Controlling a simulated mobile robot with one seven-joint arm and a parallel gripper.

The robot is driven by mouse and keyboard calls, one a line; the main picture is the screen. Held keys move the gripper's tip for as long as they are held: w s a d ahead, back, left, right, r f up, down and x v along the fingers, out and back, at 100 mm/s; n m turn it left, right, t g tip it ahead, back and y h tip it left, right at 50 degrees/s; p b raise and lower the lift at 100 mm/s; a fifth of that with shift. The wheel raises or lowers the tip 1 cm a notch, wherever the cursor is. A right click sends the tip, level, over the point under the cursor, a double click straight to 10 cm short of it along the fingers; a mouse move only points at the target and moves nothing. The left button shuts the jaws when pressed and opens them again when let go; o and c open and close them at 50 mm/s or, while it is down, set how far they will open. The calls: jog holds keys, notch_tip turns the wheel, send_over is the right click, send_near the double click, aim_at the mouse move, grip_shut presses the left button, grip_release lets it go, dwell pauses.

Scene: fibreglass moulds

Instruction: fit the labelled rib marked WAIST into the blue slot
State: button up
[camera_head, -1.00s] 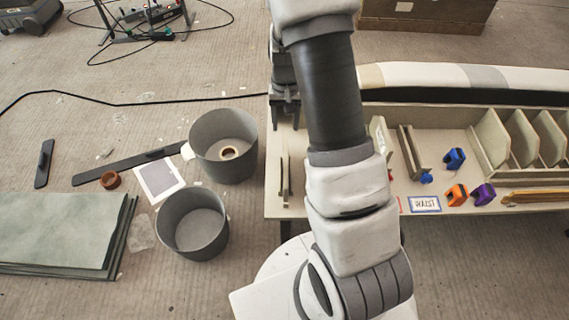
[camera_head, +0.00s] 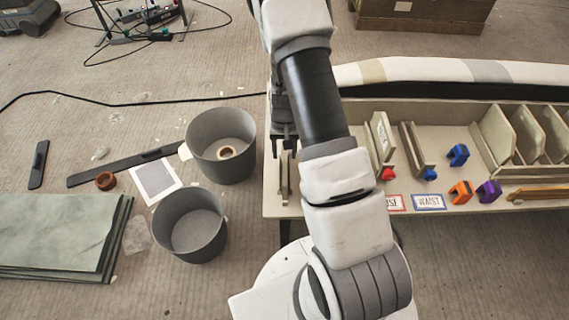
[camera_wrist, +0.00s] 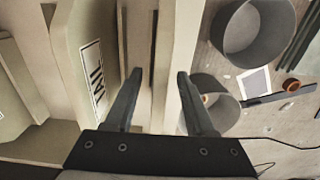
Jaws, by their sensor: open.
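My gripper (camera_wrist: 155,105) is open above the left end of the bench, its dark fingers on either side of pale upright slats; I see no rib held. The gripper also shows in the head view (camera_head: 284,148), partly behind my arm. A pale panel with a white label (camera_wrist: 93,80) stands beside the left finger; its lettering is sideways and I cannot read it surely. The WAIST card (camera_head: 429,202) with a blue border lies at the bench front. Behind it is a slatted holder (camera_head: 412,150) with a blue block (camera_head: 430,174) at its near end.
A rack of pale panels (camera_head: 525,140) stands at the bench's right. Orange (camera_head: 461,191), purple (camera_head: 489,190) and blue (camera_head: 458,154) clips lie nearby. A red-bordered card (camera_head: 396,203) is partly hidden by my arm. Two grey buckets (camera_head: 189,222) (camera_head: 221,146) stand left of the bench.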

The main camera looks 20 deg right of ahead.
notch_tip(320, 180, down, 2)
jog(key=shift+f, duration=0.2)
grip_shut()
dwell(1.3)
